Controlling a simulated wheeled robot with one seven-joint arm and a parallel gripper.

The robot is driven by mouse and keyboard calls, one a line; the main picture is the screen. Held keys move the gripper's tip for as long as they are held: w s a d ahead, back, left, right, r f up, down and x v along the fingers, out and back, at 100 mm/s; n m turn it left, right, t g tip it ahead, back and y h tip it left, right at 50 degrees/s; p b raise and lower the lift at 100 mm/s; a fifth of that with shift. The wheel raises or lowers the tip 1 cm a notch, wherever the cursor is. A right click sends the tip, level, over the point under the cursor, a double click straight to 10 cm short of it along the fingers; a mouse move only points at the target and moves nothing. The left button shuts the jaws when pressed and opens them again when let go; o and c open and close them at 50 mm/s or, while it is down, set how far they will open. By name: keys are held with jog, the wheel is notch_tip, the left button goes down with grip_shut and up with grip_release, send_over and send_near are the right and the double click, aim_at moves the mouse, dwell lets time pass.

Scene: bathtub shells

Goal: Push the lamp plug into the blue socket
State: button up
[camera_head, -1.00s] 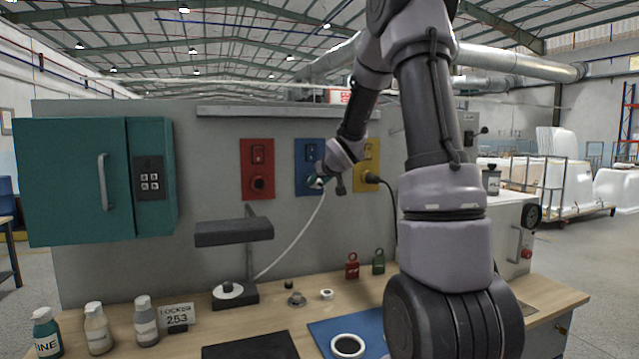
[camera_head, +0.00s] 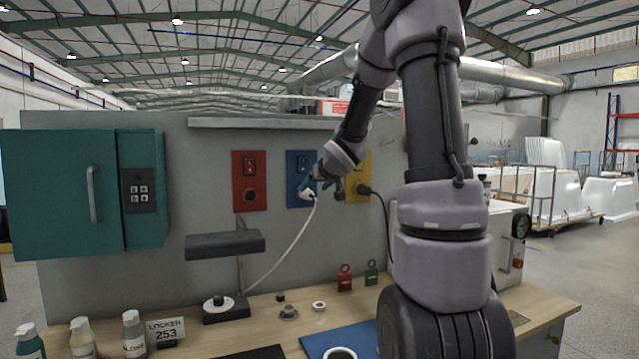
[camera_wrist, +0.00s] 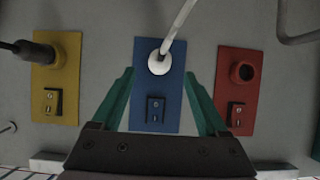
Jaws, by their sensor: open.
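The white lamp plug (camera_wrist: 160,63) sits at the round socket of the blue panel (camera_wrist: 172,112) in the wrist view, covering the opening. How deep it sits cannot be told. Its white cord runs to the lamp base (camera_head: 226,310) on the bench. The blue panel (camera_head: 297,165) and plug (camera_head: 306,193) also show in the head view, partly behind my gripper (camera_head: 316,184). My gripper (camera_wrist: 159,74) is open, its green fingers spread on either side of the blue panel and apart from the plug.
A red socket panel (camera_head: 250,171) and a yellow one (camera_head: 358,163) flank the blue one. A black plug (camera_wrist: 22,48) is in the yellow socket. The lamp head (camera_head: 225,245) juts out below. Padlocks (camera_head: 344,279), bottles (camera_head: 83,338) and a teal cabinet (camera_head: 62,190) stand around.

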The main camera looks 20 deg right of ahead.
jog(key=v, duration=0.5)
dwell(0.4)
jog(key=s+r+m+g+h, duration=0.2)
jog(key=s+r+m+h, duration=0.15)
jog(key=s, duration=0.85)
jog(key=s+a+f+g+y, duration=0.1)
jog(key=s+a+y, duration=0.1)
jog(key=s+a, duration=0.3)
jog(key=s+a+f+g+y, duration=0.1)
jog(key=s+a, duration=0.5)
jog(key=s, duration=0.7)
jog(key=g+y, duration=0.1)
jog(key=y, duration=0.1)
jog(key=shift+f+y, duration=0.2)
jog(key=shift+y, duration=0.15)
jog(key=shift+w+m, duration=0.1)
jog(key=shift+m, duration=0.25)
